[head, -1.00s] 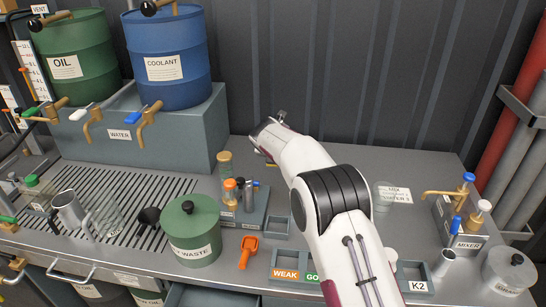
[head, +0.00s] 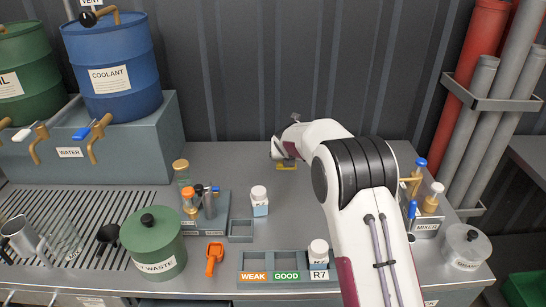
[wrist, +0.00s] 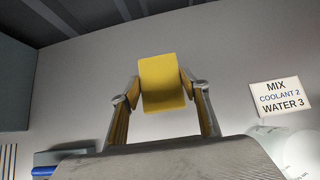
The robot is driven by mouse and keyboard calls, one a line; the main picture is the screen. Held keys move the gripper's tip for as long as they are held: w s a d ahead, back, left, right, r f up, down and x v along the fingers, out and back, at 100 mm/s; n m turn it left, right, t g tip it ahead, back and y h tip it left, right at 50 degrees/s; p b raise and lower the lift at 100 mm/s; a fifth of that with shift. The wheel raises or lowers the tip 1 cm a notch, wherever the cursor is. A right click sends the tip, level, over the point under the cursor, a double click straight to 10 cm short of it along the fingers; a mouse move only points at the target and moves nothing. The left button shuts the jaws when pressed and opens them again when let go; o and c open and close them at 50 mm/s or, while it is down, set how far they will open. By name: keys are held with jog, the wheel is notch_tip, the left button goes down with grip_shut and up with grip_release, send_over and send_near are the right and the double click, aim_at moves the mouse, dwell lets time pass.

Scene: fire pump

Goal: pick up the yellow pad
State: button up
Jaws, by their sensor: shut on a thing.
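The yellow pad (wrist: 162,82) is a small yellow block. In the wrist view it sits between the two fingertips of my gripper (wrist: 162,88), with a finger touching each side. In the head view my gripper (head: 285,158) is over the back middle of the bench, and a yellow bit of the pad (head: 287,167) shows under it. The rest of the pad is hidden there by the gripper. I cannot tell exactly how far it is above the bench.
A white-capped bottle (head: 259,201) stands left of my arm, another (head: 318,252) in the front tray (head: 266,263). A green waste pot (head: 153,241) and a bottle rack (head: 216,228) are further left. The mixer (head: 427,222) stands right. A MIX card (wrist: 280,95) lies on the bench.

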jog(key=shift+d, duration=0.6)
dwell(0.3)
